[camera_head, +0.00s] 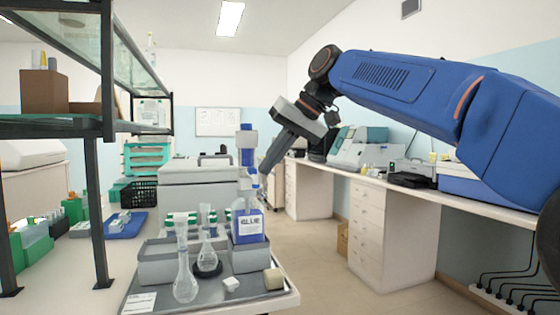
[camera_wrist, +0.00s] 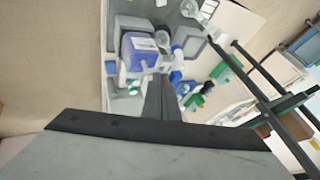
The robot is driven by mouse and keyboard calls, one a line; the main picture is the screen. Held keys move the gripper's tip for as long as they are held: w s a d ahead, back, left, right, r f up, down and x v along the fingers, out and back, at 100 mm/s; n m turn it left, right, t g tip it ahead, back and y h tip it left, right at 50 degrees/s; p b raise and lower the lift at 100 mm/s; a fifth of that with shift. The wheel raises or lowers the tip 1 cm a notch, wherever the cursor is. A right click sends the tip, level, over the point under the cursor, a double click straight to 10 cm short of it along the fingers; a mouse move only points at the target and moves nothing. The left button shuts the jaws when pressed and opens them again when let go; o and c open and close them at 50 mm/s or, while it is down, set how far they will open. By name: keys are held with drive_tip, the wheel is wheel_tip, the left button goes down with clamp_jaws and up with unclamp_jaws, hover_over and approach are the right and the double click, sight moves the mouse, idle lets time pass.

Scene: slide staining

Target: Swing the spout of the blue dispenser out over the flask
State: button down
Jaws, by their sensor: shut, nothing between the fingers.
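The blue dispenser (camera_head: 247,225) is a bottle of blue liquid with a label and a blue-and-white head, upright on a grey tray (camera_head: 215,290). It also shows in the wrist view (camera_wrist: 138,50). A clear long-necked flask (camera_head: 208,250) stands in a black ring left of it. A second clear flask (camera_head: 185,280) stands nearer the front. My gripper (camera_head: 264,172) is shut and empty, pointing down beside the dispenser's head at its right. The wrist view shows the shut fingers (camera_wrist: 161,82) close to the dispenser's top. I cannot make out the spout clearly or whether the fingers touch it.
Grey bins (camera_head: 158,265) and green-and-white capped bottles stand around the dispenser. A dark-framed shelf (camera_head: 105,150) rises at the left. Open floor lies right of the tray.

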sight(250, 169)
drive_tip(key=shift+s+a, duration=0.1)
drive_tip(key=shift+a, duration=0.15)
idle(0.3)
drive_tip(key=shift+s+a+m+t+h, duration=0.3)
drive_tip(key=shift+s+a+m+t, duration=0.3)
drive_tip(key=shift+m, duration=0.3)
drive_tip(key=a+m, duration=0.1)
drive_tip(key=a+m+t+h, duration=0.1)
drive_tip(key=shift+s+m, duration=0.3)
drive_tip(key=shift+s, duration=0.05)
drive_tip(key=w+a+m+t+h, duration=0.2)
drive_tip(key=a+m+h, duration=0.4)
drive_tip(key=a+m, duration=0.3)
drive_tip(key=shift+w+a+m, duration=0.35)
drive_tip(key=shift+w+m, duration=0.3)
drive_tip(key=shift+m, duration=0.25)
drive_tip(key=shift+w+a, duration=0.1)
